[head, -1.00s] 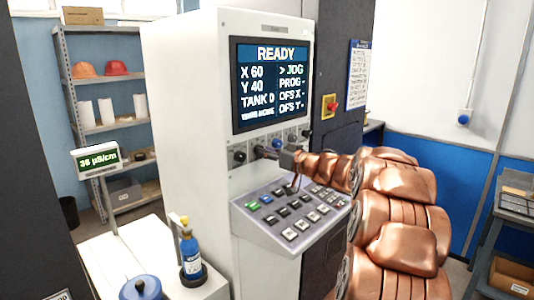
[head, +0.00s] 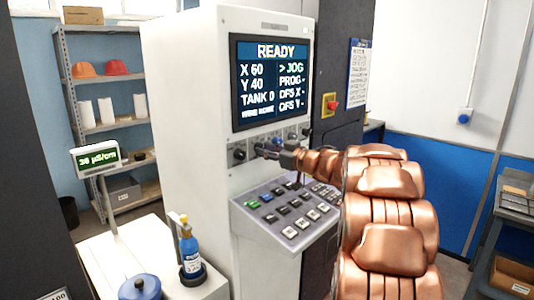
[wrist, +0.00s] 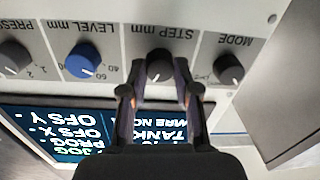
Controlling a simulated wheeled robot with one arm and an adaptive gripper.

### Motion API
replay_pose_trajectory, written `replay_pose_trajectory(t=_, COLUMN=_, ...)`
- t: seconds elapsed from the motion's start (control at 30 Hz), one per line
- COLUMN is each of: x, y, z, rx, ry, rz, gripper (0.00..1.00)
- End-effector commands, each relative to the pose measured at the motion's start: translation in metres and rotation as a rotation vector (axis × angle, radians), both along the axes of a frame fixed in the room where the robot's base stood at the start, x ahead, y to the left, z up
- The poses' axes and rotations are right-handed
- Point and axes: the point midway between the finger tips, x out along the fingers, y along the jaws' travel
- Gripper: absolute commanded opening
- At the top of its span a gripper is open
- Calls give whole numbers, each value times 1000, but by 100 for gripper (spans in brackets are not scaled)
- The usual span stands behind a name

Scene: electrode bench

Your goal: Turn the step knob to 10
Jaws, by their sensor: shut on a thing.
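The step knob (wrist: 159,66) is a dark round knob under the label "STEP mm", seen upside down in the wrist view. My gripper (wrist: 160,72) is shut on it, one finger on each side. The fingers hide the knob's scale marks, so its setting cannot be read. In the head view my gripper (head: 262,150) reaches the knob row below the screen, and the step knob is hard to make out there. The screen (head: 271,84) reads READY, X 60, Y 40, TANK 0, with the marker at JOG.
In the wrist view the mode knob (wrist: 228,68) and the blue level knob (wrist: 83,62) stand close on either side. A sloped keypad (head: 285,215) juts out below the knob row. A blue bottle (head: 190,252) stands on the white side table (head: 140,245).

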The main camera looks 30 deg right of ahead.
Motion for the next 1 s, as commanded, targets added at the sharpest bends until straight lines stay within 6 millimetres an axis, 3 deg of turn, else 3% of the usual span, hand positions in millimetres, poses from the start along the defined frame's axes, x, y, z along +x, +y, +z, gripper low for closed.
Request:
replay_pose_trajectory(t=0.5, x=0, y=-1, z=-2, rx=-354, ry=-80, rz=-2, gripper=0)
replay_pose_trajectory(t=1.0, x=0, y=0, z=0, rx=-436, ry=-100, rz=0, gripper=0)
